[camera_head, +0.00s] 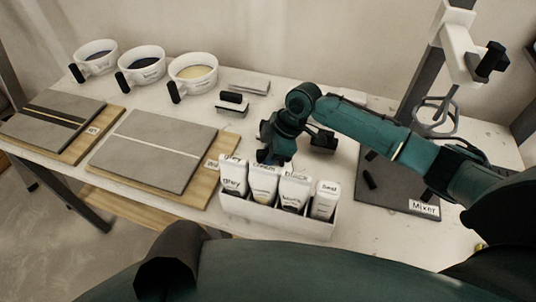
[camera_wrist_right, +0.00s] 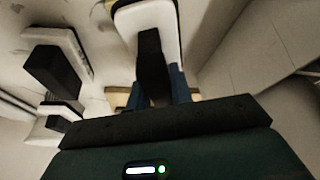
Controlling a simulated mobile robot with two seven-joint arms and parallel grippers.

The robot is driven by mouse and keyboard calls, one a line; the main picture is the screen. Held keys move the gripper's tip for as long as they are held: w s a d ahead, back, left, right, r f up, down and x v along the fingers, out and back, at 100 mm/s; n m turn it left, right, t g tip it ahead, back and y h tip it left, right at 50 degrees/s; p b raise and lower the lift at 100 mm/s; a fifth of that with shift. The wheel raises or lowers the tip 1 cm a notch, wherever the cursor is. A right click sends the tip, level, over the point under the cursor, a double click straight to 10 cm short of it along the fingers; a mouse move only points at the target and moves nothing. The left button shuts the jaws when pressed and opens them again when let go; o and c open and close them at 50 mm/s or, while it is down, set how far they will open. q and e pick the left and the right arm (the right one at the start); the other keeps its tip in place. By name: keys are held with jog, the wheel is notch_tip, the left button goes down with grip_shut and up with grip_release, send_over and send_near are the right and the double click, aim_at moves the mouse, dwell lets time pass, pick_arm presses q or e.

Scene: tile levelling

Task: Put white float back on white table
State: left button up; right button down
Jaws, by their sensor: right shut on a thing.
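My right gripper (camera_head: 275,155) is above the white table (camera_head: 345,195), just behind the bottle holder. In the right wrist view its blue fingers (camera_wrist_right: 160,93) are shut on the black handle of a white float (camera_wrist_right: 164,22). In the head view the gripper and arm hide most or all of this float, so I cannot tell whether it touches the table. Another float (camera_head: 231,103) with a black handle lies on the table left of the gripper. My left gripper is not in view.
A white holder (camera_head: 275,217) with several labelled containers stands in front of the gripper. Tiles on wooden boards (camera_head: 155,148) lie to the left. Cups (camera_head: 193,72) line the back, near a grey-white block (camera_head: 249,82). The mixer base (camera_head: 395,185) stands right.

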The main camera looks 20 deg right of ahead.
jog(key=c, duration=1.3)
grip_release()
jog(key=shift+o, duration=0.2)
jog(key=w+v, duration=0.1)
jog(key=v, duration=1.1)
jog(key=shift+s, duration=0.45)
jog(key=shift+r, duration=0.1)
